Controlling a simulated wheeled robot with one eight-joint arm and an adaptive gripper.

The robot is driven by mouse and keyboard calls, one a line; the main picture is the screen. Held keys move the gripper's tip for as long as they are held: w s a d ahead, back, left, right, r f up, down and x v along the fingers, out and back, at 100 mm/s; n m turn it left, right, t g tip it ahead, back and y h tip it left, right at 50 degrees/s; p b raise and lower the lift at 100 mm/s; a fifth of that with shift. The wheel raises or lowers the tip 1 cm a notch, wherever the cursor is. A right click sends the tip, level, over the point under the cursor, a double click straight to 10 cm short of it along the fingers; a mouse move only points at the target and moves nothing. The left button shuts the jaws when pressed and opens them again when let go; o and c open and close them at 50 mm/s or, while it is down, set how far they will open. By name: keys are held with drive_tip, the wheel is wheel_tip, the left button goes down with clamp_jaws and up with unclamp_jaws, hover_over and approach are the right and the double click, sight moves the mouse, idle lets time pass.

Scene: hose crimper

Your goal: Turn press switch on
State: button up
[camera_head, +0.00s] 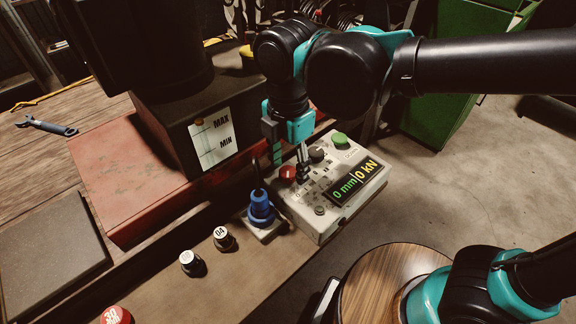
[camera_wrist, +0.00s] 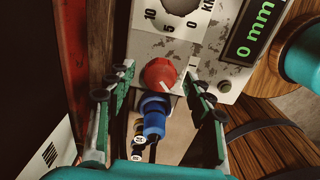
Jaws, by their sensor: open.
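The control box (camera_head: 318,222) is pale and worn, with a display reading 0 mm and 0 kN. A red rotary knob (camera_head: 288,173) sits on its panel; it also shows in the wrist view (camera_wrist: 159,74). The knob has a white pointer line towards the lower right and an "I" mark beside it. My gripper (camera_head: 302,160) is open over the panel. In the wrist view the fingers (camera_wrist: 160,78) lie left and right of the knob, with gaps on both sides. I cannot tell how far above the knob the fingertips are.
A green button (camera_head: 339,139) and a dark knob (camera_head: 316,155) share the panel. A blue part (camera_head: 261,208) stands beside the box. Small numbered cylinders (camera_head: 223,239) and a red cap (camera_head: 116,315) stand on the bench. The dark press block (camera_head: 190,125) rises at the left.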

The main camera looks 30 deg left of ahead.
drive_tip(key=shift+f, duration=0.1)
drive_tip(key=shift+c, duration=0.5)
drive_tip(key=c, duration=1.1)
drive_tip(key=shift+o, duration=0.2)
drive_tip(key=shift+m, duration=0.4)
drive_tip(key=m, duration=1.3)
drive_tip(key=shift+m, duration=2)
